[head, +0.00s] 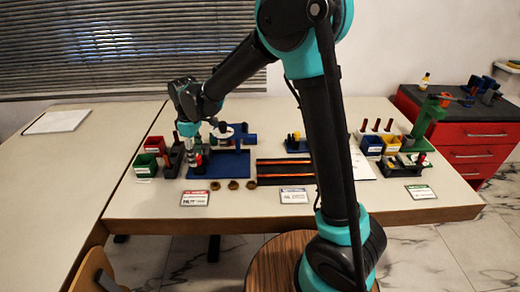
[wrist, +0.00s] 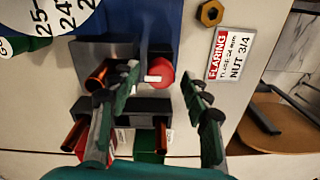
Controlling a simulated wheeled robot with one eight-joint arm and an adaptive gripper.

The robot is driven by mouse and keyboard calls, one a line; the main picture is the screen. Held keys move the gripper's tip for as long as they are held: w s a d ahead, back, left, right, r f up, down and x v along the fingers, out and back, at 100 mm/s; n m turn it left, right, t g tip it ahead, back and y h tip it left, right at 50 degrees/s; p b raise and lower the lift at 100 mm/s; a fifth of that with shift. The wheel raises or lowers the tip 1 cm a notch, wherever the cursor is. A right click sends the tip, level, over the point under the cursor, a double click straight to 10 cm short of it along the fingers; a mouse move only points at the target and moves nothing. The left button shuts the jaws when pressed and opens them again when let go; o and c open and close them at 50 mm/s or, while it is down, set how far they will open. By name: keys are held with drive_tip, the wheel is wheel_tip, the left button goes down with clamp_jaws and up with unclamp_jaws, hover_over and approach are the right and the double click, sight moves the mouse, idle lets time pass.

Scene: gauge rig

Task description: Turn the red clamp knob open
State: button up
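The red clamp knob (wrist: 160,71) with a white bar across it shows in the wrist view, on a dark clamp block (wrist: 105,48) beside the blue base (wrist: 150,18). A copper tube (wrist: 97,75) sits at the block left of the knob. My gripper (wrist: 160,80) is open, with one finger on each side of the knob. Gaps show between the fingers and the knob, wider on the right. In the head view my gripper (head: 190,140) points down over the left part of the blue fixture (head: 222,166). There the knob is small and partly hidden.
Red (head: 155,145) and green (head: 145,165) bins stand left of the fixture. Brass nuts (head: 233,185) and a label card (head: 195,198) lie in front. Copper tubes (head: 285,172) lie to the right. The table's left side (head: 70,160) is mostly clear.

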sight(198, 157)
drive_tip(key=m, duration=0.4)
drive_tip(key=shift+d+m, duration=0.1)
drive_tip(key=shift+m, duration=0.2)
drive_tip(key=m, duration=1.2)
wheel_tip(198, 157, up, 18)
drive_tip(key=f, duration=0.1)
drive_tip(key=s+d+f+t, duration=0.1)
drive_tip(key=d+f, duration=0.3)
drive_tip(key=d, duration=0.5)
drive_tip(key=s+d+f+t, duration=0.1)
drive_tip(key=d+f, duration=0.3)
drive_tip(key=d, duration=0.6)
drive_tip(key=s+d+f, duration=0.1)
drive_tip(key=d+f, duration=0.3)
drive_tip(key=d, duration=0.6)
drive_tip(key=shift+s+d+f+t+y, duration=0.2)
drive_tip(key=shift+s+f+t+y, duration=0.1)
drive_tip(key=shift+s+t+y, duration=0.1)
